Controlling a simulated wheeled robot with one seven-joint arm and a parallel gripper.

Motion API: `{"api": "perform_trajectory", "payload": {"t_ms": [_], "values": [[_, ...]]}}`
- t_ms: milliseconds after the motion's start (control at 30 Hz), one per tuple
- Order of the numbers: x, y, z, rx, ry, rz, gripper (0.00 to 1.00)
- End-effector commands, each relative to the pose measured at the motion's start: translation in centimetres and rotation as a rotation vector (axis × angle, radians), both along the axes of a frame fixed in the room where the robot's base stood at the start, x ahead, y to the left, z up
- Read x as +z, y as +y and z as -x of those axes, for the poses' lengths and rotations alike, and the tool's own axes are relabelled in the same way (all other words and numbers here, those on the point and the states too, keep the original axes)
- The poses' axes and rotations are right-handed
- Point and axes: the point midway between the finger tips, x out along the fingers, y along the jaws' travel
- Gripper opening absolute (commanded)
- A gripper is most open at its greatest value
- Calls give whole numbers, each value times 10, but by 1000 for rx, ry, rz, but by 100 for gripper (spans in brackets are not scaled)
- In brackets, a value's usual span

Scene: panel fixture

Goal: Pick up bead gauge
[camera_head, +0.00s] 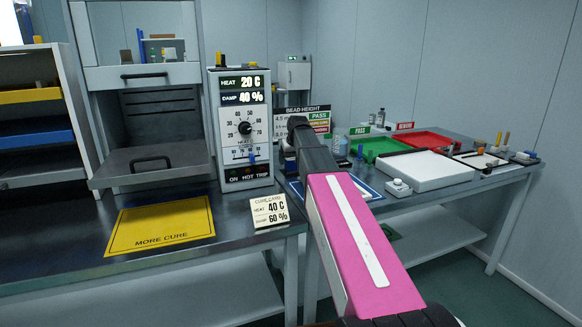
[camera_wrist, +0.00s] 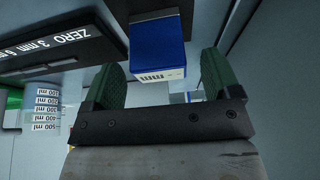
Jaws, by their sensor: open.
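In the wrist view the bead gauge, seemingly the blue block (camera_wrist: 158,56) with a white face marked "mm" and a dark grey part above it, lies between the two green fingers of my gripper (camera_wrist: 161,70). The fingers are spread, with a gap to the block on each side, wider on the right. I cannot tell how deep the block sits between them. In the head view my pink and black arm hides the gripper and most of that spot.
A black plate (camera_wrist: 62,42) marked "ZERO 3 mm" is close by at the left in the wrist view. In the head view a bead height sign (camera_head: 318,119), green tray (camera_head: 372,155), red tray (camera_head: 446,138) and white board (camera_head: 425,168) stand around the arm. A control box (camera_head: 243,165) is left of it.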

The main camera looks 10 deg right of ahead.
Motion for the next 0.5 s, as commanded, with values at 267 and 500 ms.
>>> {"api": "perform_trajectory", "payload": {"t_ms": [267,500], "values": [[-30,2,-14,0,0,0,83],[-31,3,-14,0,-1,0,80]]}}
